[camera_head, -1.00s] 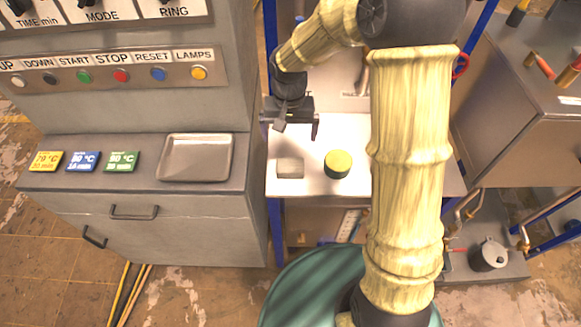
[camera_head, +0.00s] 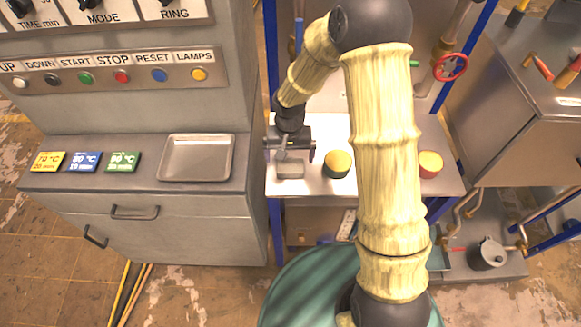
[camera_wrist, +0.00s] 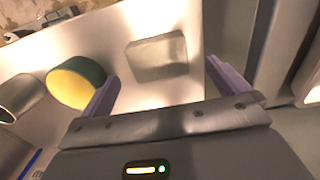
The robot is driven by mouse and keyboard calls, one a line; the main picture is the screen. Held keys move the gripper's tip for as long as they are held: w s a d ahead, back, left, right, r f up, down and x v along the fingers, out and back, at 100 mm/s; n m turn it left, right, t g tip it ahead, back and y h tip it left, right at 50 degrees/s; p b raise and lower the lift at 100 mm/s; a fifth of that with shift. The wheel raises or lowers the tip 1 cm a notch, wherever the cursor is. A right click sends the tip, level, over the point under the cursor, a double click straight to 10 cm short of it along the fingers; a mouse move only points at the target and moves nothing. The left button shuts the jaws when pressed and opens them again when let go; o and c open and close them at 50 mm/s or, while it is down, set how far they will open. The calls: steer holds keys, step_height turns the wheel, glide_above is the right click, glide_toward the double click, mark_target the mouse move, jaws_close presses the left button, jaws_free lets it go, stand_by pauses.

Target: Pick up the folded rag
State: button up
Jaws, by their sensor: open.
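The folded rag (camera_head: 290,169) is a small grey-beige block lying flat on the white shelf, near its left front. In the wrist view the folded rag (camera_wrist: 158,58) lies ahead of the fingertips, roughly midway between them. My gripper (camera_head: 290,152) is just above and behind the rag in the head view. In the wrist view my gripper (camera_wrist: 160,80) has its two purple-grey fingers spread wide, with nothing between them. I cannot tell the exact height of the fingers over the rag.
A dark green tub with a yellow top (camera_head: 337,164) stands right of the rag on the white shelf (camera_head: 312,187). A red tub with a yellow top (camera_head: 430,164) stands farther right. The grey cabinet with a metal tray (camera_head: 196,158) borders the shelf's left side.

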mark_target(290, 165)
steer(key=shift+s+f+p, duration=0.15)
steer(key=shift+f+p, duration=0.2)
steer(key=shift+f, duration=2)
steer(key=shift+d, duration=0.1)
steer(key=c, duration=1)
